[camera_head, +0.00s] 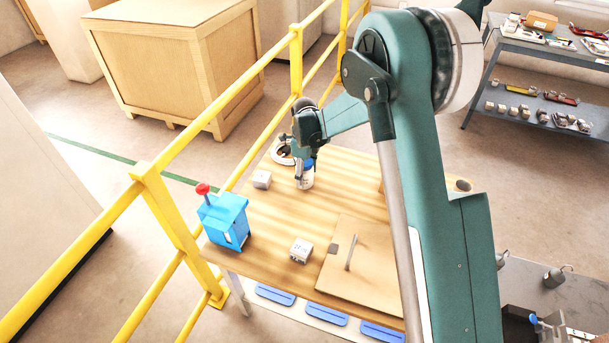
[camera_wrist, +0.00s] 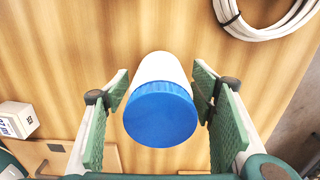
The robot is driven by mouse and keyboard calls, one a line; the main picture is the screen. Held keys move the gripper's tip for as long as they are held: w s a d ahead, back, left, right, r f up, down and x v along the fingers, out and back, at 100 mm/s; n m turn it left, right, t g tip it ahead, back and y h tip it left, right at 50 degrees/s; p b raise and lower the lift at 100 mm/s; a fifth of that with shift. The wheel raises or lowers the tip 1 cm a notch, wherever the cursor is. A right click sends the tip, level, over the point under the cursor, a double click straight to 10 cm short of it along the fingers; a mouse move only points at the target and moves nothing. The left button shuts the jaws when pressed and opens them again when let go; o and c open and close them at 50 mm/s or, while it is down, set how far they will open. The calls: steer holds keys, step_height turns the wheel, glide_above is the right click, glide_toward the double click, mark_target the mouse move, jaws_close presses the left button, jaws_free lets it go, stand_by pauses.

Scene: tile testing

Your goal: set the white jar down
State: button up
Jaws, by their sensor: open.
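The white jar (camera_wrist: 160,66) has a blue lid (camera_wrist: 160,115) that faces the wrist camera. In the head view the jar (camera_head: 306,181) appears upright on the wooden table (camera_head: 270,225), near its far side. My gripper (camera_wrist: 161,92) is open, with one green-padded finger on each side of the jar. A gap shows between each finger and the jar in the wrist view. In the head view my gripper (camera_head: 303,168) is down at the jar and partly covers it. The jar's base is hidden in the wrist view.
A white cable coil (camera_wrist: 268,22) lies near the jar. A white box (camera_head: 262,179) stands to its left; another (camera_head: 301,250) is nearer the front. A blue box with a red knob (camera_head: 227,220) stands at the left edge. A brown panel (camera_head: 365,275) lies front right. Yellow railing (camera_head: 170,215) runs alongside.

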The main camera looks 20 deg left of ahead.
step_height(320, 180, up, 12)
steer(key=shift+p, duration=1)
stand_by(0.4)
steer(key=shift+d+r, duration=0.35)
steer(key=s+d+r+n+t, duration=0.1)
steer(key=s+d+r+n, duration=0.2)
steer(key=d+r, duration=0.55)
steer(key=s+d+r+n+t+y, duration=0.1)
steer(key=s+d+r+n, duration=0.15)
steer(key=d+r, duration=0.6)
steer(key=s+d+r+n+t, duration=0.1)
steer(key=s+d+r+n, duration=0.3)
steer(key=d, duration=0.8)
steer(key=s+d+n+t+h, duration=0.1)
steer(key=s+d+n+t, duration=0.3)
steer(key=s+d, duration=1.8)
steer(key=s+n, duration=0.2)
steer(key=n, duration=0.2)
steer(key=shift+s+d+r, duration=0.2)
steer(key=shift+s+r, duration=0.05)
steer(key=shift+s, duration=0.05)
